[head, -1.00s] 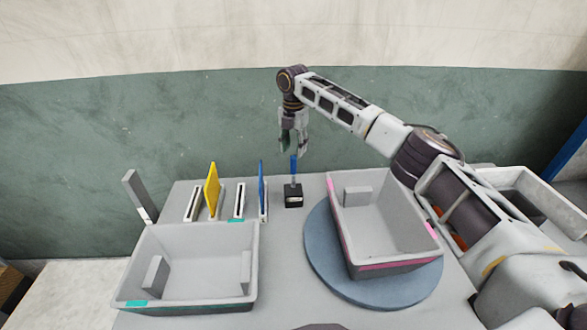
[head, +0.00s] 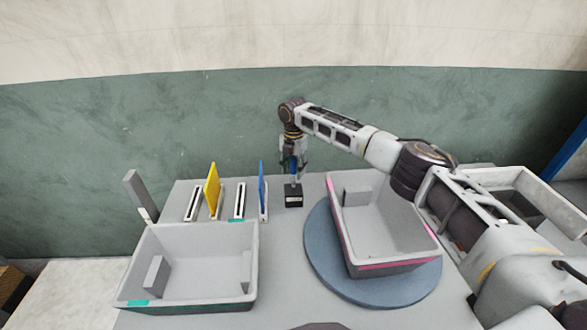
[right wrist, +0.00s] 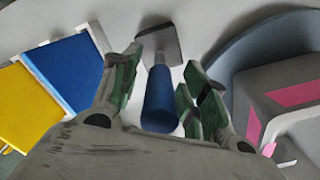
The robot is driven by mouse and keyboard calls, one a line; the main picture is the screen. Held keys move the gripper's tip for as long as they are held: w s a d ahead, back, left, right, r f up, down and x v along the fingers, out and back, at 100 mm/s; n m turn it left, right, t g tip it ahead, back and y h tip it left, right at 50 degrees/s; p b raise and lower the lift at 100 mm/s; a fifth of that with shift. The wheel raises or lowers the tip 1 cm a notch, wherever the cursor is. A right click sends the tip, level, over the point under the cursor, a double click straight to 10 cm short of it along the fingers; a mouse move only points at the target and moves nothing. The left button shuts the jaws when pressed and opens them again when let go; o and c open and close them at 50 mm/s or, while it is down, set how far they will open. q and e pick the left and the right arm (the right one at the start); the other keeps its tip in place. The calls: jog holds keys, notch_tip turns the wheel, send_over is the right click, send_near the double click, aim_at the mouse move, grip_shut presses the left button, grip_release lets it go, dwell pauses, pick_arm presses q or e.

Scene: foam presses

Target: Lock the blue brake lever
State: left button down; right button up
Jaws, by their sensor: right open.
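The blue brake lever (right wrist: 160,100) stands upright on a small dark base block (head: 293,196) on the table. My right gripper (head: 293,170) is over the base, pointing down, with its fingers around the lever's height. In the right wrist view the lever lies between the two green-padded fingers, with a visible gap on each side. The right gripper is open and not closed on the lever. In the head view the fingers partly hide the lever. My left gripper is out of view.
Left of the lever stand a blue panel (head: 262,186) and a yellow panel (head: 212,187), beside slotted holders. A grey bin with pink strips (head: 385,266) sits on a round blue turntable (head: 325,272) at right. Another grey bin (head: 190,305) is at front left.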

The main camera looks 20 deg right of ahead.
grip_shut()
dwell(0.5)
